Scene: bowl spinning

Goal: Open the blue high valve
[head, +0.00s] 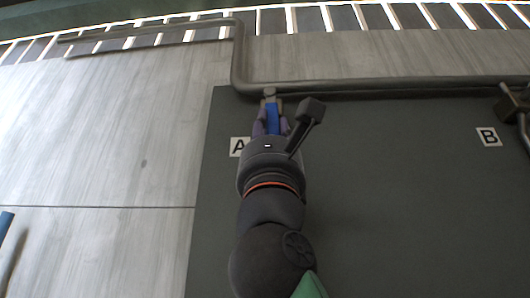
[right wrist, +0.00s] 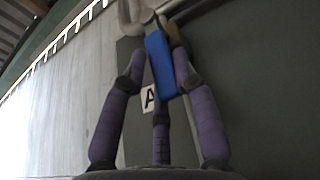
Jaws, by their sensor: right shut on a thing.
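The blue valve handle (head: 271,108) sits on the grey pipe near the top of the dark panel, above the label A. My right gripper (head: 270,122) reaches up to it, with purple fingers on both sides of the handle. In the right wrist view the blue handle (right wrist: 159,62) stands slightly tilted between the fingers of my right gripper (right wrist: 160,82), which is shut on it. The handle's joint with the pipe is partly hidden. My left gripper is not in view.
A grey pipe (head: 400,85) runs along the panel's top and bends upward at left. Label A (head: 238,147) is beside my right wrist. Label B (head: 488,137) and a second pipe fitting (head: 513,103) are at right. The panel (head: 410,210) between is clear.

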